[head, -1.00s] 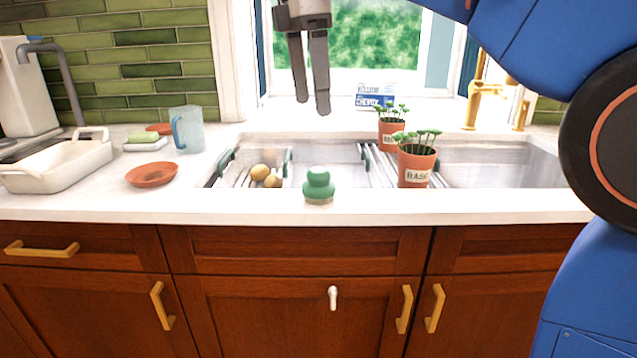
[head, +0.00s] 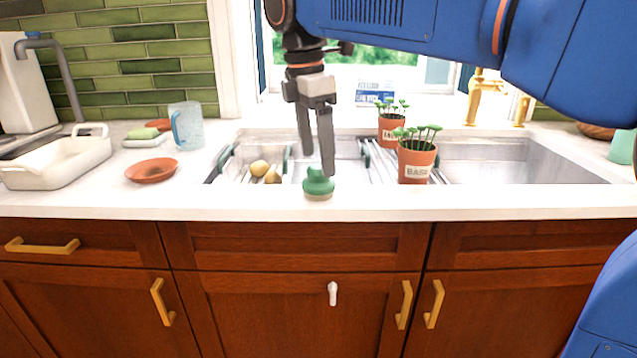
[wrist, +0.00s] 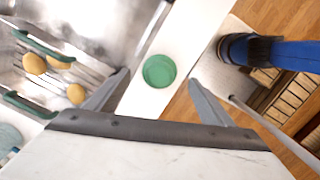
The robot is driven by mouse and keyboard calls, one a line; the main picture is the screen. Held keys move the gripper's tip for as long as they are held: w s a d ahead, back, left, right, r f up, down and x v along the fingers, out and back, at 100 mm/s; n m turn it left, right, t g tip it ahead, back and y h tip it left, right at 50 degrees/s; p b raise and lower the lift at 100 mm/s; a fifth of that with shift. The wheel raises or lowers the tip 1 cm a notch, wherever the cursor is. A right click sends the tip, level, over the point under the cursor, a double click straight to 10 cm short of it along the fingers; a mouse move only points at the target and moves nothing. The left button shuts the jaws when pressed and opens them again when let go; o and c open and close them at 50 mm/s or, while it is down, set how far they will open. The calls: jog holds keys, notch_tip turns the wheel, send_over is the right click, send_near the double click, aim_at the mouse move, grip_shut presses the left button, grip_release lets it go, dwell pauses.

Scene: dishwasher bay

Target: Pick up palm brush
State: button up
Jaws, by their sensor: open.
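The palm brush (head: 318,184) is green with a round knob and a pale base. It stands upright on the white counter strip in front of the sink. In the wrist view the brush (wrist: 159,71) shows from above as a green disc, between and beyond my fingertips. My gripper (head: 318,163) is open and empty, pointing down just above and behind the brush in the head view. One fingertip overlaps the top of the knob in the picture; I cannot tell whether it touches.
Potatoes (head: 260,169) lie on the rack to the left. An orange dish (head: 152,171), a blue jug (head: 187,126) and a white baking dish (head: 58,163) stand farther left. The counter beside the brush is clear.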

aim_at(318, 166)
jog(key=shift+w+d+f, duration=0.1)
jog(key=shift+f, duration=1.2)
jog(key=shift+d+f, duration=0.1)
jog(key=shift+f, duration=1.15)
jog(key=c, duration=1.3)
jog(key=shift+o, duration=0.2)
notch_tip(318, 166, up, 10)
jog(key=shift+r, duration=0.1)
jog(key=o, duration=0.6)
jog(key=c, duration=0.3)
jog(key=shift+c, duration=0.2)
